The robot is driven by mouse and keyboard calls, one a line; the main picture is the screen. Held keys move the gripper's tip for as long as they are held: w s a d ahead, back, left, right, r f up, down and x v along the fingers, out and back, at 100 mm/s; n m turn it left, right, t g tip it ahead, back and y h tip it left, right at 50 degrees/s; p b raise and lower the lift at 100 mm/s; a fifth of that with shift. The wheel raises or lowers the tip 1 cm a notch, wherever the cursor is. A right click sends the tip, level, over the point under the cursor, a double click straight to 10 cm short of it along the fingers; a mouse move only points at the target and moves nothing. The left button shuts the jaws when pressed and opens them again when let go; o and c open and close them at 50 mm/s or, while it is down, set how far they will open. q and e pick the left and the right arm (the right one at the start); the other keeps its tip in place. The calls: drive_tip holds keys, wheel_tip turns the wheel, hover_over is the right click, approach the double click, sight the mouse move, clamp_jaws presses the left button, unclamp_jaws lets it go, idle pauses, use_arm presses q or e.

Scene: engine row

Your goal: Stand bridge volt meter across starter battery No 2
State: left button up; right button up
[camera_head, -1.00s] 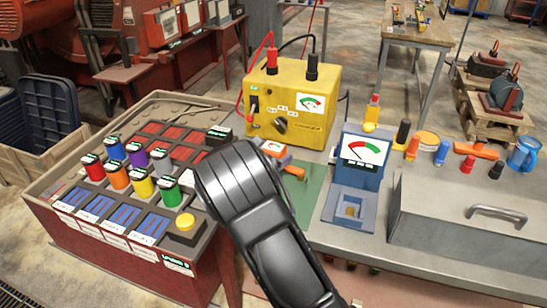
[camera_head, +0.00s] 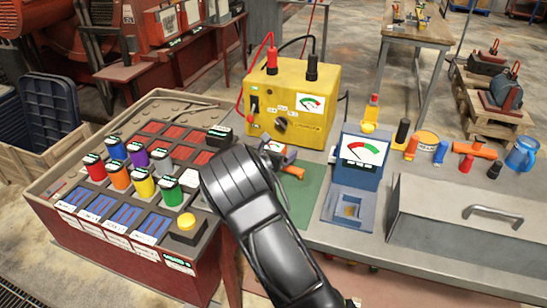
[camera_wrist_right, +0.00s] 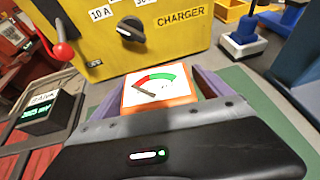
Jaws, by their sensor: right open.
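A small orange meter (camera_wrist_right: 158,90) with a white dial, a green and red arc and a needle stands in front of the yellow charger. It also shows in the head view (camera_head: 273,147), partly hidden by my right arm. My right gripper (camera_wrist_right: 157,94) is open, with one finger on each side of the meter; contact cannot be told. The red-sided battery bench (camera_head: 130,258) stands at left, with colored capped posts and blue and red panels. Which battery is No 2 cannot be read. My left gripper is out of view.
The yellow charger (camera_head: 293,103) stands behind the meter. A blue meter stand (camera_head: 358,165) and a grey metal box (camera_head: 455,215) are to the right. A black box with a green display (camera_wrist_right: 48,112) is left of the gripper. A green mat (camera_head: 308,190) is partly bare.

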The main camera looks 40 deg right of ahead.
drive_tip(key=shift+c, duration=0.4)
drive_tip(key=c, duration=1.7)
drive_tip(key=shift+r, duration=0.1)
wheel_tip(320, 180, up, 10)
